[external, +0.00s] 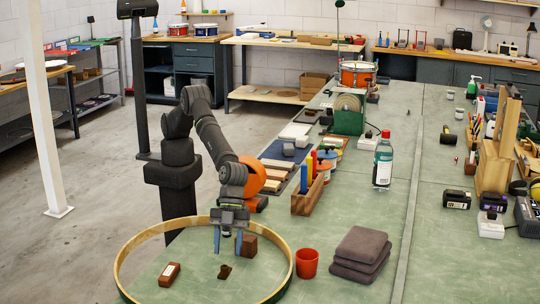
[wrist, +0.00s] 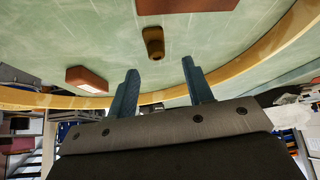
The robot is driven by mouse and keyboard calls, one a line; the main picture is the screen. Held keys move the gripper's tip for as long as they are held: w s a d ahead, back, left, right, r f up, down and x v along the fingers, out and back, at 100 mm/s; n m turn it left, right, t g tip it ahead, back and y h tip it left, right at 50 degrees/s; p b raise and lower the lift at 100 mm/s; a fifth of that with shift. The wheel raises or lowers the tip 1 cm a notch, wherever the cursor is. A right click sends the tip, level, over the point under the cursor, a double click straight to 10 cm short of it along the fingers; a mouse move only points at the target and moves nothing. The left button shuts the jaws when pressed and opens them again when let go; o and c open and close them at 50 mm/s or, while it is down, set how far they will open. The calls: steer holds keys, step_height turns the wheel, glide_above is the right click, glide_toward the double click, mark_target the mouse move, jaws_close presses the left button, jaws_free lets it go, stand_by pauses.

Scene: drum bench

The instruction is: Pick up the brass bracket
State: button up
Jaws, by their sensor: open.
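The small dark brass bracket (external: 225,271) lies on the green bench top inside a wooden hoop (external: 120,268). In the wrist view the bracket (wrist: 153,42) shows just beyond my fingertips, between their lines. My gripper (external: 228,244) is over the hoop's inside, above and behind the bracket in the external view. In the wrist view my gripper's (wrist: 160,68) two blue-grey fingers are apart with nothing between them. The gripper does not touch the bracket.
Inside the hoop, a red-brown block with a white label (external: 169,274) lies left and a brown block (external: 248,247) stands right near my finger. An orange-red cup (external: 307,263) and folded dark cloths (external: 361,254) stand right of the hoop. The hoop's rim is a raised edge.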

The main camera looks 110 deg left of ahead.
mark_target(224, 266)
steer(key=shift+s+x, duration=0.1)
steer(key=shift+x, duration=1.15)
steer(key=shift+s+x, duration=0.15)
steer(key=shift+x, duration=1.1)
steer(key=shift+d, duration=0.1)
jaws_close()
steer(key=shift+r, duration=0.1)
